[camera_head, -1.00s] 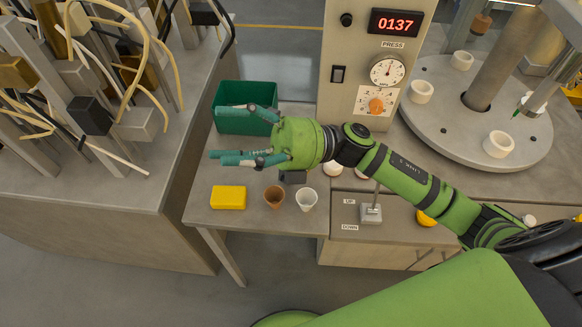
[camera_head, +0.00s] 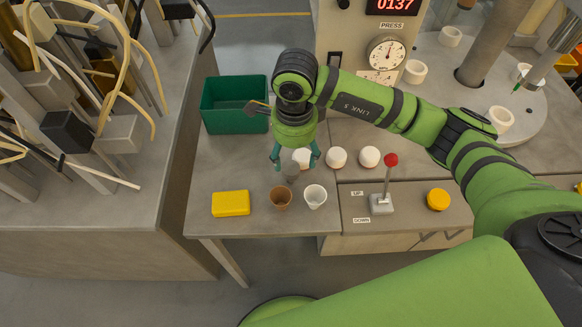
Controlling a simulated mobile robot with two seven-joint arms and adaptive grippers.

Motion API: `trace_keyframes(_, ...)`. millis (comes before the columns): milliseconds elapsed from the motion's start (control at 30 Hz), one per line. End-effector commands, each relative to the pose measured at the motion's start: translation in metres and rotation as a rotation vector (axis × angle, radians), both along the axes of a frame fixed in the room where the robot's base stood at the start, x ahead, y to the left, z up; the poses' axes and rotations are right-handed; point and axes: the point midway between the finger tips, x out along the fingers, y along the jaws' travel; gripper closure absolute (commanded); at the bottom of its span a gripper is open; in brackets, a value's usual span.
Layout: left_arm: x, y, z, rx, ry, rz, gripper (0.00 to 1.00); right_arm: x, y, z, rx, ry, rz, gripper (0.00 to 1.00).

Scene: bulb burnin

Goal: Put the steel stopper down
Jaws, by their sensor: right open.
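My right gripper (camera_head: 295,162) points down over the bench. Its teal fingers are spread apart, with nothing seen clamped between them. A small grey piece (camera_head: 291,174), which looks like the steel stopper, sits just below and between the fingertips, behind the brown cup. The gripper partly hides it, and I cannot tell whether a finger touches it. My left gripper is not in view.
A brown cup (camera_head: 281,198) and a white cup (camera_head: 315,196) stand in front. A yellow block (camera_head: 231,203) lies left, a green bin (camera_head: 222,121) behind it. White-topped knobs (camera_head: 336,157) and a red-knobbed lever (camera_head: 391,160) stand right. Bare bench lies at left.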

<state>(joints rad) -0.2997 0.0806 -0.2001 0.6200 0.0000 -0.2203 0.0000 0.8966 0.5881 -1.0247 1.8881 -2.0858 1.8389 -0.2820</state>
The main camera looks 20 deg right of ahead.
Motion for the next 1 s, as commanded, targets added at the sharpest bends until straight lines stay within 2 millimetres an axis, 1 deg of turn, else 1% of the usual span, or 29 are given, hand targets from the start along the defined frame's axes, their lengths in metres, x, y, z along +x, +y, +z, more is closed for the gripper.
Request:
trace_keyframes(33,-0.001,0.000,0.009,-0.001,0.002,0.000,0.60,-0.001,0.003,-0.003,0.000,0.006,0.002,0.30)
trace_keyframes(167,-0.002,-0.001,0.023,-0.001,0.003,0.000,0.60,-0.001,0.008,-0.022,0.001,0.007,0.001,0.30)
trace_keyframes(200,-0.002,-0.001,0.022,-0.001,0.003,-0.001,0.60,-0.001,0.008,-0.030,0.002,0.007,0.001,0.30)
trace_keyframes(300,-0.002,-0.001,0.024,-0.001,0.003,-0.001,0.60,0.000,0.008,-0.041,0.003,0.003,0.001,0.30)
trace_keyframes(400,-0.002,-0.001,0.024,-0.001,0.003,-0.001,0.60,0.001,0.007,-0.046,0.002,0.002,0.002,0.30)
trace_keyframes(567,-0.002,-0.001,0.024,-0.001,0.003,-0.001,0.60,0.001,0.007,-0.047,0.003,0.001,0.002,0.30)
trace_keyframes(600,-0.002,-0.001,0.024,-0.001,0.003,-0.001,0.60,0.001,0.007,-0.046,0.003,0.001,0.002,0.38)
trace_keyframes(667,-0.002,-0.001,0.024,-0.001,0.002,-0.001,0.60,0.001,0.007,-0.046,0.003,0.001,0.002,0.62)
trace_keyframes(700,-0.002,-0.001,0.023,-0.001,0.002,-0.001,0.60,0.001,0.007,-0.046,0.003,0.001,0.002,0.78)
trace_keyframes(733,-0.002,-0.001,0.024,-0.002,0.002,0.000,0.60,0.001,0.007,-0.046,0.003,0.001,0.002,0.90)
trace_keyframes(767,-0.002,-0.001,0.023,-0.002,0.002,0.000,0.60,0.001,0.007,-0.046,0.003,0.001,0.002,0.95)
trace_keyframes(867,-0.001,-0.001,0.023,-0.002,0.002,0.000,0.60,0.001,0.007,-0.046,0.003,0.001,0.002,0.96)
trace_keyframes(900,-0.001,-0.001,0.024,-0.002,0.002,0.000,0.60,0.001,0.007,-0.046,0.004,0.000,0.002,1.00)
trace_keyframes(1000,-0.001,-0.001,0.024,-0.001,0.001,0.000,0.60,0.001,0.007,-0.046,0.004,0.001,0.002,1.00)
